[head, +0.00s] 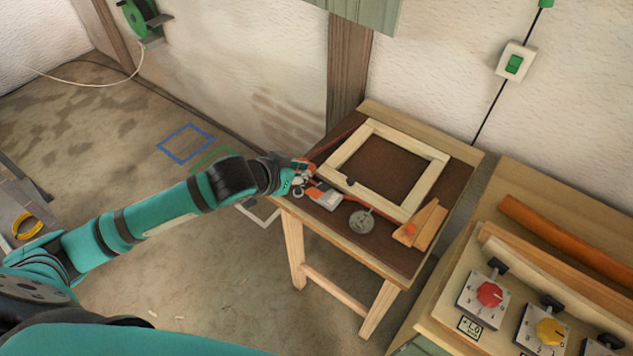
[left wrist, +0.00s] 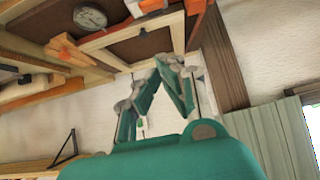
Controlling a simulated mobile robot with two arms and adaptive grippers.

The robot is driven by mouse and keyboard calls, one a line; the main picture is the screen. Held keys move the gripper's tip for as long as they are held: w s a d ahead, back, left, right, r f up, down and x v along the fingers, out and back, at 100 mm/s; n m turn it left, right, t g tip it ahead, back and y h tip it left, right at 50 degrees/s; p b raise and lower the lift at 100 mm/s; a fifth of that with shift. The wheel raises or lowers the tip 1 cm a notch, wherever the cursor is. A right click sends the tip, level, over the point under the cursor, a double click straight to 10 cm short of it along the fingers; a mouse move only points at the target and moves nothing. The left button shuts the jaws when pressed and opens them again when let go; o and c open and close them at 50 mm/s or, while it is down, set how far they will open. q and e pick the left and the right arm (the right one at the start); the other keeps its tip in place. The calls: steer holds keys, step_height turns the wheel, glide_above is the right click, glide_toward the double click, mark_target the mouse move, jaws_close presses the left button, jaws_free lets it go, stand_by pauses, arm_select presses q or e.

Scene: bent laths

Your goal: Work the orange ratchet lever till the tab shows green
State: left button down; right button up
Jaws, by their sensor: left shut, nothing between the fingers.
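The wooden frame (head: 430,180) lies on the brown-topped table, with an orange strap (head: 338,140) along its far left side. The ratchet (head: 326,197), grey-white with orange parts, sits at the frame's near left side; its top edge is cut off in the left wrist view (left wrist: 154,5). I cannot make out the tab or its colour. My left gripper (head: 302,182) is shut and empty, right beside the ratchet; I cannot tell whether they touch. Its closed fingers (left wrist: 166,62) also show in the left wrist view. My right gripper is not in view.
A round dial gauge (head: 362,221) and an orange-marked wooden block (head: 420,226) lie by the frame's near side. A bench with a red knob (head: 489,294) and a yellow knob (head: 550,331) stands at the right. The floor left of the table is mostly clear.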

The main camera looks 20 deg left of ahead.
arm_select(q)
steer(key=p, duration=0.3)
glide_above(317, 193)
steer(key=w, duration=0.1)
steer(key=f, duration=0.6)
steer(key=shift+w+d, duration=0.2)
steer(key=f, duration=0.1)
steer(key=f+p, duration=0.1)
steer(key=f, duration=0.1)
steer(key=shift+s+a, duration=0.15)
steer(key=shift+s, duration=0.25)
steer(key=shift+s+a+f, duration=0.1)
steer(key=shift+s+f, duration=0.2)
steer(key=shift+f, duration=0.25)
